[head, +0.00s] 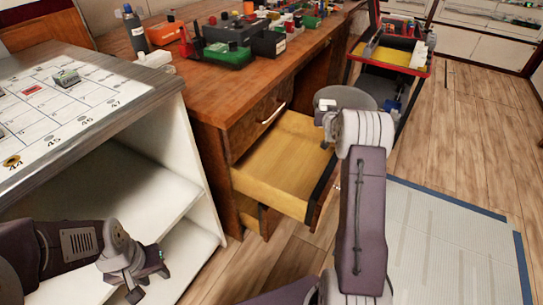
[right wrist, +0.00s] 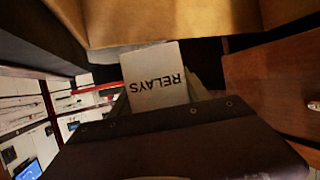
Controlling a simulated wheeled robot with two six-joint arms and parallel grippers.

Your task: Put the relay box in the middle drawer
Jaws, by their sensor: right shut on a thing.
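The relay box (right wrist: 158,80) has a pale face marked RELAYS, upside down in the right wrist view. My right gripper (right wrist: 160,100) is shut on it, with grey fingers at its sides. In the head view my right arm reaches to the far end of the open drawer; its wrist hides most of the gripper and I cannot make out the box. The middle drawer (head: 275,165) is pulled out, and its visible floor is bare. Its tan wood (right wrist: 165,20) appears close beyond the box in the wrist view. My left gripper (head: 148,280) is open and empty at lower left.
The closed top drawer (head: 262,118) is above, and a lower drawer (head: 249,211) stands slightly out below. The wooden desk top (head: 175,85) holds several devices. A white shelf unit (head: 150,165) stands left; a red-edged cart (head: 400,60) stands behind. A grey mat (head: 440,245) covers floor at right.

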